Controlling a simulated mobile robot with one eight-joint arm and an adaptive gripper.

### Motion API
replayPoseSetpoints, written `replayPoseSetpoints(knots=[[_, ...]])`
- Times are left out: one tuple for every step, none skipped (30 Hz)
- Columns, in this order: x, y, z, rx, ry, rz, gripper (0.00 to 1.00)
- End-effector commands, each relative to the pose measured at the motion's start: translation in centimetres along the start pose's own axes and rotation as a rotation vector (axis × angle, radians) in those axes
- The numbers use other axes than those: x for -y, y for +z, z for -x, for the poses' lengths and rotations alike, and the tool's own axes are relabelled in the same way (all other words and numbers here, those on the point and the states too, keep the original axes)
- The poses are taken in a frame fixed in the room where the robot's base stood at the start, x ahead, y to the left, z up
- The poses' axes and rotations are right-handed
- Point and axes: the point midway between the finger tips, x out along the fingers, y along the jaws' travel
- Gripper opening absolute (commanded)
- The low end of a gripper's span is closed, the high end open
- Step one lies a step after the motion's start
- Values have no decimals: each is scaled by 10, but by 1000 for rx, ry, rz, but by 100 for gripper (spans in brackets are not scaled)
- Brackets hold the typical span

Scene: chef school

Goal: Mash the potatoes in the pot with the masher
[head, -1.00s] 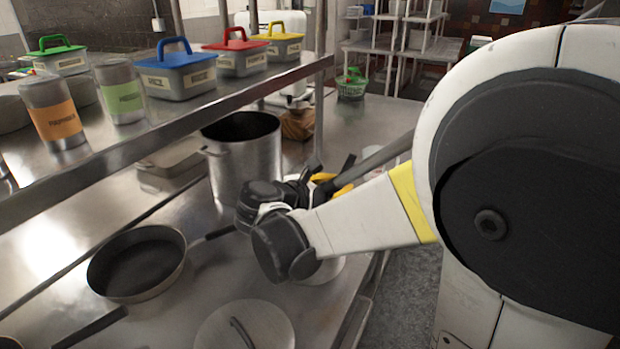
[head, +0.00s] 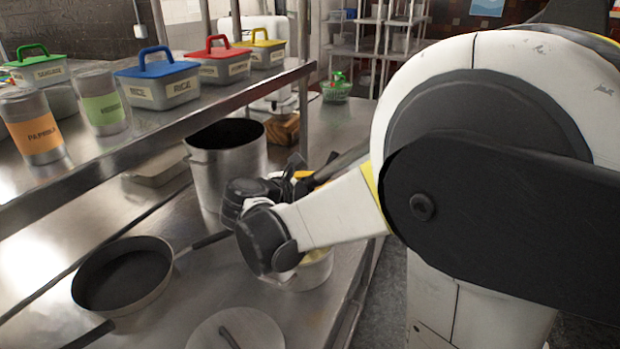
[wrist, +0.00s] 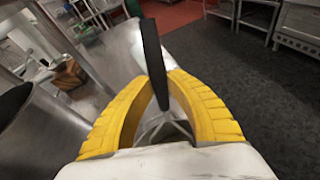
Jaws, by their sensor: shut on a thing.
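My gripper (wrist: 160,84) is closed around a long black handle (wrist: 152,50), which looks like the masher's, between its yellow fingers. Pale wire-like bars (wrist: 165,124) show between the fingers; I cannot tell clearly whether they are the masher's head. In the head view, my gripper (head: 302,175) is mostly hidden behind my wrist. A small pale pot (head: 313,272) stands below my wrist near the counter's front edge, with something yellowish inside, probably the potatoes. My arm covers much of this pot. Whether the masher touches its contents is hidden.
A tall steel pot (head: 228,172) stands just behind my gripper, also at left in the wrist view (wrist: 42,140). A frying pan (head: 122,275) and a round lid (head: 236,330) lie on the counter. A shelf (head: 160,128) with bins and tins overhangs the left side.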

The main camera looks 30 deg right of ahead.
Motion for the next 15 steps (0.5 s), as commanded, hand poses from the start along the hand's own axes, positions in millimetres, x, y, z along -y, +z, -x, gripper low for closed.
replayPoseSetpoints(knots=[[1, -6, -2, 0, 0, 0, 0], [1, -8, -3, 0, 0, 0, 0], [1, -10, -4, 0, 0, 0, 0], [2, -12, -4, 0, 0, 0, 0], [2, -14, -5, 0, 0, 0, 0], [2, -17, -6, 0, 0, 0, 0], [2, -18, -6, 0, 0, 0, 0], [2, -20, -7, 0, 0, 0, 0], [3, -21, -7, 0, 0, 0, 0], [3, -22, -8, 0, 0, 0, 0], [3, -22, -8, 0, 0, 0, 0], [3, -22, -8, 0, 0, 0, 0], [3, -21, -8, 0, 0, 0, 0], [3, -21, -7, 0, 0, 0, 0], [3, -21, -7, 0, 0, 0, 0]])
